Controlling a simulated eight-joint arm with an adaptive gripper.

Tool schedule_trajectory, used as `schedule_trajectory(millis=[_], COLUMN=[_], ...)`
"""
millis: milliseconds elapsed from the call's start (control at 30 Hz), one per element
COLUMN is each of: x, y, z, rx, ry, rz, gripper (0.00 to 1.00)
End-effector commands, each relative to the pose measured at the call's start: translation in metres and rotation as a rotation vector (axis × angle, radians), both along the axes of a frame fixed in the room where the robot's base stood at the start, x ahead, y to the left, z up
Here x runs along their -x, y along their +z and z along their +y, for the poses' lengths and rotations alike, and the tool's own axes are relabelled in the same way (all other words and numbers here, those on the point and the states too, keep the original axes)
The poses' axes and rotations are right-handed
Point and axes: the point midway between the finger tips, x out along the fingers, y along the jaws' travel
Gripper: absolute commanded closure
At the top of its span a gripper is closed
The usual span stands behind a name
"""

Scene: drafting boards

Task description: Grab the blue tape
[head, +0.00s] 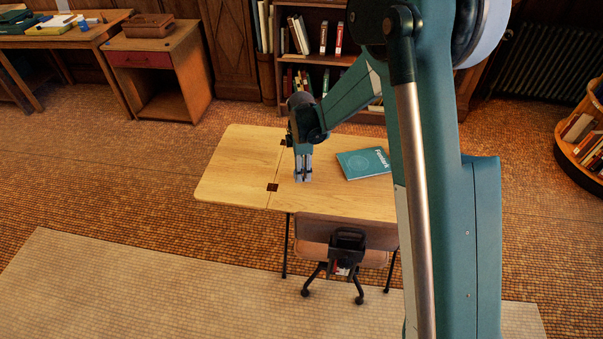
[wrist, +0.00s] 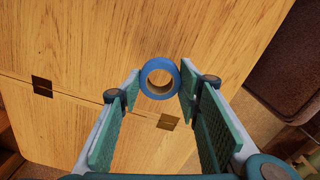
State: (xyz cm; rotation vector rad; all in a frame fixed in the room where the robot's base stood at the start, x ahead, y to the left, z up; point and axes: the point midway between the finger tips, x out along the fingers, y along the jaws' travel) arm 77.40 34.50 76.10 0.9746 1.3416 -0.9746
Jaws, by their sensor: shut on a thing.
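The blue tape (wrist: 160,62) is a small blue ring. In the wrist view it sits between the tips of my gripper (wrist: 160,80), one finger pad on each side of it, with its hole facing the camera. My gripper is shut on it. In the head view my gripper (head: 303,178) points down at the wooden table (head: 235,172), close over its top. The tape cannot be made out there. I cannot tell whether the tape still touches the tabletop.
A teal book (head: 363,163) lies on the table to the right of my gripper. A chair (head: 345,240) stands at the table's near side. The left part of the tabletop is clear. Bookshelves (head: 318,60) and a small desk (head: 155,60) stand behind.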

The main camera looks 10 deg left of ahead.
Motion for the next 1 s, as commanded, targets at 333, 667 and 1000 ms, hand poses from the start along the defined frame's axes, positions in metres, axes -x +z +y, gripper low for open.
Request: schedule_trajectory(millis=[333, 667, 1000], x=[0.000, 0.000, 0.000], y=[0.054, 0.076, 0.076], z=[0.000, 0.000, 0.000], rx=[0.000, 0.000, 0.000], ry=[0.000, 0.000, 0.000], rz=[0.000, 0.000, 0.000], gripper=[0.75, 0.75, 0.75])
